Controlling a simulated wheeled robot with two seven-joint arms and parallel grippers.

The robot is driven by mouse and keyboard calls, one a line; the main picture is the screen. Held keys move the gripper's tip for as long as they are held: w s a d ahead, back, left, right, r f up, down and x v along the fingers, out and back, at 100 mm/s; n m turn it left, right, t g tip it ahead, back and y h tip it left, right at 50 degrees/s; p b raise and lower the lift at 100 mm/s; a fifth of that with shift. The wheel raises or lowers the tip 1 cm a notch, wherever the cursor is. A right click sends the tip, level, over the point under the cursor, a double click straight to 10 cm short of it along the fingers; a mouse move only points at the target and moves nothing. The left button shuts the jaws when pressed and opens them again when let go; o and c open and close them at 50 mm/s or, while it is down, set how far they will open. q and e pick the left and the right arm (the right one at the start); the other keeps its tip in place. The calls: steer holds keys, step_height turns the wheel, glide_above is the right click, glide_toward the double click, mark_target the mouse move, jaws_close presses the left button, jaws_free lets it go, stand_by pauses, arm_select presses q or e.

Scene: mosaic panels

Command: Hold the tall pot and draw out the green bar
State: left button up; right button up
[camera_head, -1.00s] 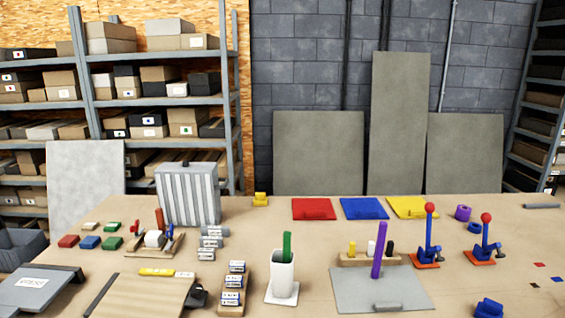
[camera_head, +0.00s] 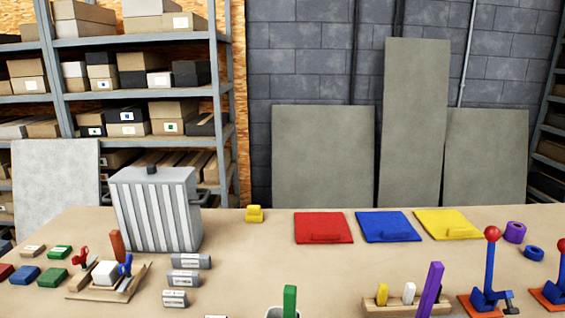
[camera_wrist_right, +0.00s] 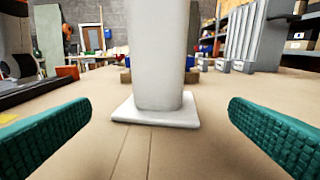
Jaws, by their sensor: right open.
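The green bar (camera_head: 290,300) stands upright in the tall white pot (camera_head: 275,313), whose rim just shows at the bottom edge of the head view. In the right wrist view the white pot (camera_wrist_right: 160,60) stands upright on its square base (camera_wrist_right: 155,111), straight ahead. My right gripper (camera_wrist_right: 160,130) is open, with one green-padded finger on each side of the pot and clear of it. The pot's top and the bar are out of the right wrist view. My left gripper is in neither view.
A wooden block (camera_head: 400,305) with several pegs and a purple bar (camera_head: 432,289) stand right of the pot. Grey labelled blocks (camera_head: 185,278) lie to the left. Red (camera_head: 323,228), blue (camera_head: 388,227) and yellow (camera_head: 447,224) panels lie behind. The table between is clear.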

steer(key=a, duration=0.9)
steer(key=shift+f, duration=0.4)
steer(key=shift+c, duration=0.3)
steer(key=c, duration=1.1)
